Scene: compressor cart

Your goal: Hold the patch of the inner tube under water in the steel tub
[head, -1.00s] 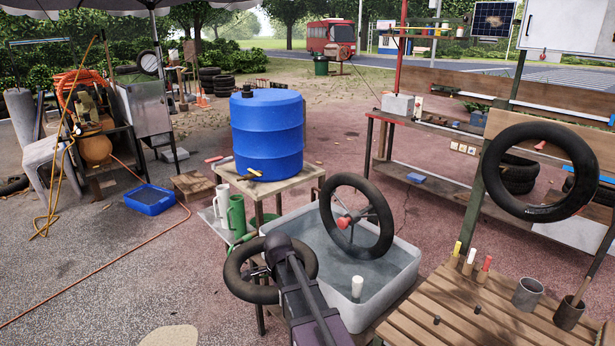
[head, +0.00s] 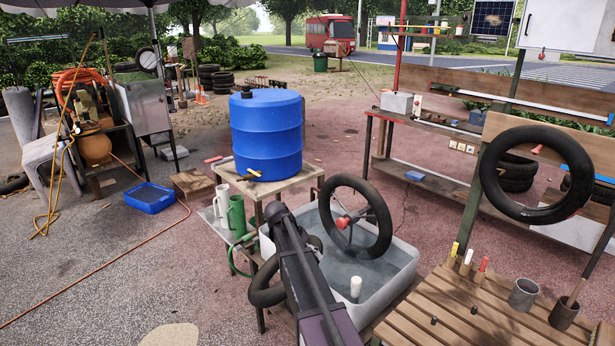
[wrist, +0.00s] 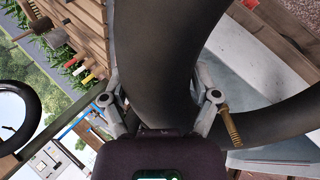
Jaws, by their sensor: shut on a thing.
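My gripper (wrist: 160,88) is shut on the black inner tube (wrist: 172,50), one finger on each side of it in the wrist view. A brass valve stem (wrist: 231,125) sticks out beside the right finger. In the head view the tube (head: 264,287) shows at the left edge of the pale grey tub (head: 405,283), largely hidden behind my arm. The tub holds water (head: 375,272). I cannot tell whether the tube touches the water. I cannot make out the patch in either view.
A spoked wheel (head: 379,232) with a red hub stands in the tub, and a white cylinder (head: 356,287) is near its front. A blue barrel (head: 267,140) stands on a table behind. A slatted bench (head: 450,310) is at right. Another tyre (head: 489,170) hangs above it.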

